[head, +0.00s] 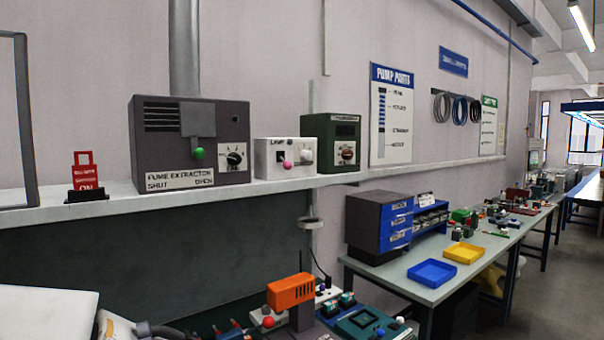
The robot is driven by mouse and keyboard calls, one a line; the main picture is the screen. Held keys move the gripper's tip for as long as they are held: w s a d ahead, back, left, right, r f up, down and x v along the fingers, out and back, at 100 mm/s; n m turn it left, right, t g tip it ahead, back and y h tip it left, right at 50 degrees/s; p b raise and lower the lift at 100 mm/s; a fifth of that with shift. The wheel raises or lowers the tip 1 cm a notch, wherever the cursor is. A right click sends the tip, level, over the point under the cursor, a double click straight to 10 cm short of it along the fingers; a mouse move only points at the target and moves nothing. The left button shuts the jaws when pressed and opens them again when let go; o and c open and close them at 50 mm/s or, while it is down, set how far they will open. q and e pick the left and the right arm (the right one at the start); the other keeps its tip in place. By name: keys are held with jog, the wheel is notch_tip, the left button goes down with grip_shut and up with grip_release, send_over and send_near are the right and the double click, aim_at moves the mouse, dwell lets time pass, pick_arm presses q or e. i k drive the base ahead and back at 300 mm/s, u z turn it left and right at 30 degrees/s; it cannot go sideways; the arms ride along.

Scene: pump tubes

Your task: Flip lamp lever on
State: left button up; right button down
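The lamp box (268,168) is a small white box on the shelf, with "LAMP" lettered on its front. Its lever ends in a pink ball (287,164), which sits low in front of a dark slot. A pale round knob (307,156) is to the right of the lever. I cannot tell from this view whether the lever is at on or off. Neither of my grippers shows in the head view, and nothing is seen touching the lamp box.
A dark fume extractor box (150,150) with a green-ball lever (197,153) stands left of the lamp box. A dark green box (318,130) stands close on its right. A red sign (86,172) stands farther left. An orange device (290,291) is below the shelf (240,194).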

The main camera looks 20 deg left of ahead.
aim_at(287, 165)
jog(key=u, duration=0.45)
jog(key=i, duration=0.9)
jog(key=u, duration=0.7)
